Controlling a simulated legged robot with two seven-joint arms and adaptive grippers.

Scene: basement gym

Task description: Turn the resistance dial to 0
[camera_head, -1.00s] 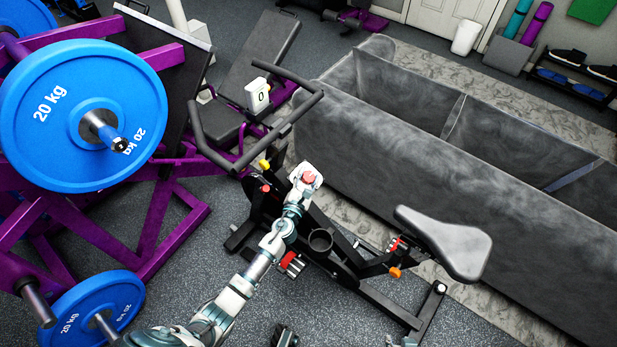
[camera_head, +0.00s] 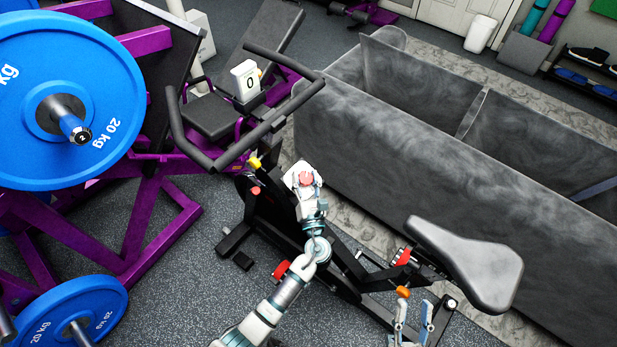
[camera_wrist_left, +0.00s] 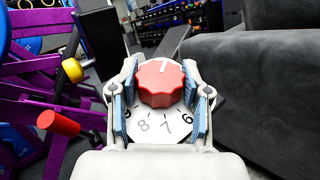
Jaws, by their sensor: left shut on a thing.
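The red resistance dial (camera_wrist_left: 160,83) sits on a white plate on the exercise bike; it also shows in the head view (camera_head: 305,179). In the left wrist view its white mark is at the far side. The digits 8, 7 and 6 show on the plate (camera_wrist_left: 160,124) nearest me; the far digits are hidden. My left gripper (camera_head: 308,182) is shut on the dial, with a blue-padded finger on each side. The bike's white display (camera_head: 244,82) shows 0. My right gripper (camera_head: 415,318) is open and empty, near the seat.
The handlebar (camera_head: 240,130) stands left of and beyond the dial. The bike seat (camera_head: 468,262) is at the right. Blue weight plates (camera_head: 105,75) on a purple rack are at the left. A large dark grey sofa-like block (camera_head: 400,170) lies behind the bike.

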